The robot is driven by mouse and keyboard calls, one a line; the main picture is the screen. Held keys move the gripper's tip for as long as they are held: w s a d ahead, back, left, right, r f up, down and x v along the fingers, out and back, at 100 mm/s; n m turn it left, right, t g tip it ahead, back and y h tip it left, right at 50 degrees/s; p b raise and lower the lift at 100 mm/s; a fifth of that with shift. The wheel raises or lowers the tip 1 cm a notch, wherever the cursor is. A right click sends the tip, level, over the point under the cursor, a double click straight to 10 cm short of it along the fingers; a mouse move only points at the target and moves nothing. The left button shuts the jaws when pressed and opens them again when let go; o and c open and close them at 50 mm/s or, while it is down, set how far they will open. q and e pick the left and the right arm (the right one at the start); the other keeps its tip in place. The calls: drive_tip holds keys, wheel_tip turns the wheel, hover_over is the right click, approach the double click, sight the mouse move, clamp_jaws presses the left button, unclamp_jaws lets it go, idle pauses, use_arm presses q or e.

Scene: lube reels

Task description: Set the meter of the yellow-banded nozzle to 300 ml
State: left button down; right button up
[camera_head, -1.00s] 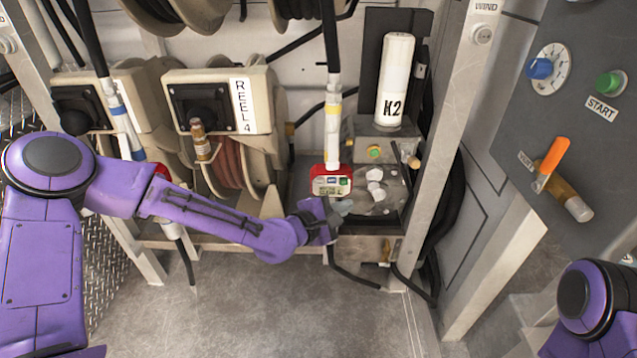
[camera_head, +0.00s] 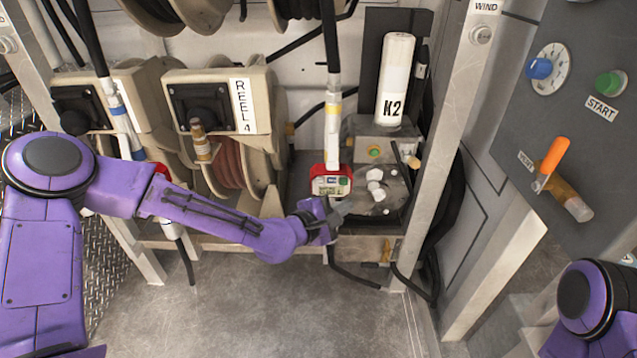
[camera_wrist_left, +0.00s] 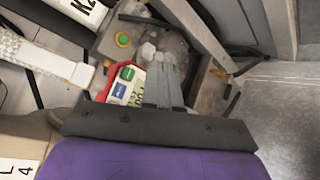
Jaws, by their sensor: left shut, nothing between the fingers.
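The yellow-banded nozzle (camera_head: 333,125) hangs upright with a yellow band round its pale shaft. Its red-framed meter (camera_head: 331,183) has a small display, a blue button and a green button. The meter also shows in the left wrist view (camera_wrist_left: 122,88), tilted, with the display partly hidden behind my fingers; I cannot read the number. My left gripper (camera_head: 342,210) is shut and empty, just below and right of the meter. In the wrist view its fingers (camera_wrist_left: 163,72) lie beside the display and green button; I cannot tell whether they touch. My right gripper is out of view.
A blue-banded nozzle (camera_head: 119,115) hangs at left. Reel 4 (camera_head: 222,100) stands left of the meter. The white K2 cylinder (camera_head: 396,80) stands behind a drain box (camera_head: 390,220) with pale lumps on it. A metal post (camera_head: 450,150) and the control panel (camera_head: 560,120) are right.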

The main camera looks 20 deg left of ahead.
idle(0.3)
use_arm(q)
drive_tip(key=s+a+f+m+g+y, duration=0.2)
drive_tip(key=s+f+m+g, duration=0.1)
drive_tip(key=s+f, duration=0.75)
drive_tip(key=s+a+f+m+g+y, duration=0.25)
drive_tip(key=s+f, duration=0.55)
drive_tip(key=f, duration=0.5)
drive_tip(key=s+a+f+m+g+y, duration=0.2)
drive_tip(key=s+a+f+m+y, duration=0.1)
drive_tip(key=s+a, duration=0.4)
drive_tip(key=s+a+f+m+g+y, duration=0.3)
drive_tip(key=s+a, duration=0.4)
drive_tip(key=s, duration=0.4)
drive_tip(key=shift+a, duration=0.35)
drive_tip(key=shift+m, duration=0.25)
